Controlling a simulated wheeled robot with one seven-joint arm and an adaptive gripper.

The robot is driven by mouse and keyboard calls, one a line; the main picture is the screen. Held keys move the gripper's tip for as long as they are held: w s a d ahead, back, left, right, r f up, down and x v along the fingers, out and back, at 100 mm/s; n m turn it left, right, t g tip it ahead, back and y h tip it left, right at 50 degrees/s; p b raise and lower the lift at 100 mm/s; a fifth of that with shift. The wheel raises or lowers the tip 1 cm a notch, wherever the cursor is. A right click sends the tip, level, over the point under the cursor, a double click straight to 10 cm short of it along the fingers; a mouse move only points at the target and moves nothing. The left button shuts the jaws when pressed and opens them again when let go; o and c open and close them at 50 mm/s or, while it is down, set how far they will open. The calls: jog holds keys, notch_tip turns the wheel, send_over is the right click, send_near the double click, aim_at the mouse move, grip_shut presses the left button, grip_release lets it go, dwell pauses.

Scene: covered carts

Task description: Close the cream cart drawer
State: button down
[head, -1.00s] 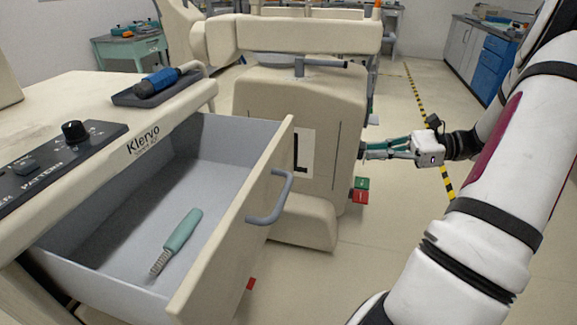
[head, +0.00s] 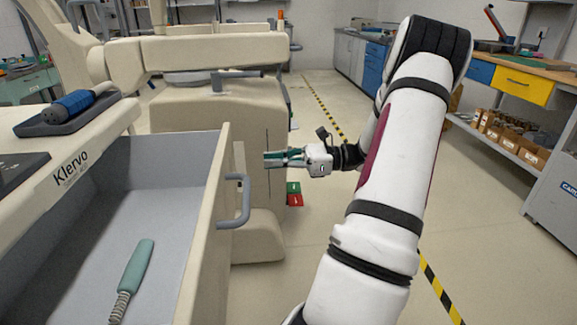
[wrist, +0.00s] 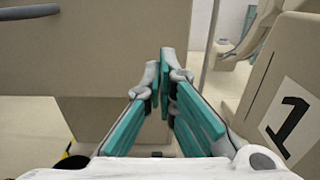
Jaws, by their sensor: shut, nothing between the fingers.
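The cream cart drawer (head: 205,230) is pulled well out at the left of the head view. Its cream front has a grey bar handle (head: 242,205). A tool with a teal handle (head: 138,266) lies on the grey drawer floor. My gripper (head: 266,159) is shut and empty, to the right of the drawer front and apart from it, a little above handle height in the picture. The wrist view shows the teal fingers (wrist: 165,80) together, with a cream panel (wrist: 120,55) and a grey bar (wrist: 30,11) at upper left, apparently the drawer front and handle.
A cream machine (head: 215,110) stands behind the drawer; its numbered label (wrist: 287,118) shows in the wrist view. A blue device sits in a dark tray (head: 68,125) on the cart top. Open floor (head: 480,240) lies to the right, crossed by striped tape.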

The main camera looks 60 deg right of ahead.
aim_at(233, 163)
jog(key=b+x, duration=0.2)
jog(key=x, duration=0.5)
jog(key=p+x, duration=0.6)
jog(key=x, duration=2.3)
jog(key=shift+a, duration=0.1)
jog(key=shift+r, duration=0.1)
jog(key=shift+w+a, duration=0.1)
jog(key=shift+a, duration=0.05)
